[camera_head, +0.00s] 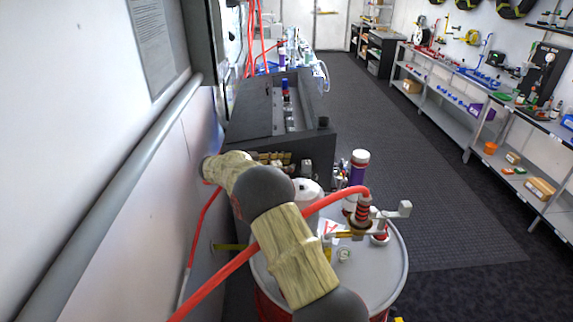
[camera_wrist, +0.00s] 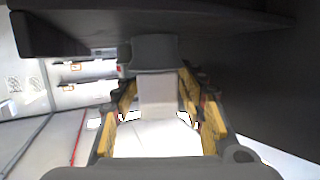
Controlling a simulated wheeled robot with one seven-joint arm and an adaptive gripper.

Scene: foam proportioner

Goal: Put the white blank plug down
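My gripper (camera_wrist: 158,84) shows in the wrist view, with yellow-and-dark finger links on the left and right. A pale grey-white piece (camera_wrist: 157,95) lies between the fingers, below a dark grey block (camera_wrist: 153,52). It may be the white blank plug, but I cannot tell whether the fingers press on it. A bright white area fills the space below it. In the head view my arm reaches over the drum toward the left wall, and my gripper is not clearly visible. A rounded white object (camera_head: 308,190) shows behind my arm, partly hidden; I cannot tell what it is.
The drum (camera_head: 385,280) carries a red hose (camera_head: 335,198) and a fitting (camera_head: 363,210) on its lid. A dark open box (camera_head: 262,105) stands behind it, close to the wall. A purple-and-white cylinder (camera_head: 357,170) stands near. The floor (camera_head: 395,170) to the right is clear up to the shelves.

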